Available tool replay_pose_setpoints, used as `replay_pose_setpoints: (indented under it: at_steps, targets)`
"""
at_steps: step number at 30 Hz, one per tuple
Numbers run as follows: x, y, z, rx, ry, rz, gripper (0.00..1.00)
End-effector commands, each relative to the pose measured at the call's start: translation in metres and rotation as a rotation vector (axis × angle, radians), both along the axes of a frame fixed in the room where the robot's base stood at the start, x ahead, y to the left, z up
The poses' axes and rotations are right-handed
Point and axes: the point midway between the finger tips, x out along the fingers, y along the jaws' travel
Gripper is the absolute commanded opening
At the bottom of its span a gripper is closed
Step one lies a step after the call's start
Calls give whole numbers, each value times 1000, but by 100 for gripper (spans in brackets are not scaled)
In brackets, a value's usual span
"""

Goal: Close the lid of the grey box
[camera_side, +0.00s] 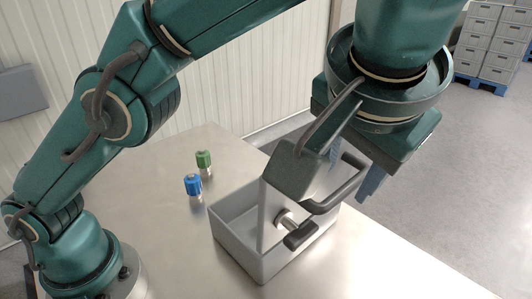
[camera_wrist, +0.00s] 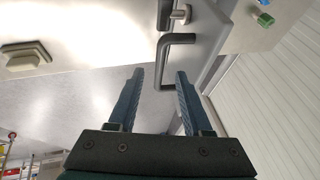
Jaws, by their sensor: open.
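The grey box (camera_side: 235,245) stands on the table, its inside partly visible. A light grey upright panel (camera_side: 262,225), apparently the raised lid, stands over it, largely hidden by my wrist. A dark looped handle (camera_side: 345,193) shows at its right; it also shows in the wrist view (camera_wrist: 176,39). A metal knob with a dark grip (camera_side: 300,236) sits lower down. My gripper (camera_side: 354,172) is to the right of the panel, pointing down. In the wrist view my gripper (camera_wrist: 160,74) is open, its fingers spread, with the looped handle near the right fingertip; I cannot tell whether they touch.
A blue-topped piece (camera_side: 194,186) and a green-topped piece (camera_side: 204,161) stand on the table (camera_side: 155,215) left of the box. The table is clear at the front and right. A ribbed white wall (camera_side: 240,80) is behind. Stacked grey crates (camera_side: 490,45) stand far off.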

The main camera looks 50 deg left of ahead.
Motion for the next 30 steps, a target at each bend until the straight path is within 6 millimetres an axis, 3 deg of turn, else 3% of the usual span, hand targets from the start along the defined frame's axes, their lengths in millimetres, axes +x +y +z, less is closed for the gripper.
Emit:
replay_pose_setpoints:
  at_steps: [21, 30]
  targets:
    - [15, 11, -38, -3, 1, 2, 50]
    - [17, 12, -42, -5, 1, 1, 50]
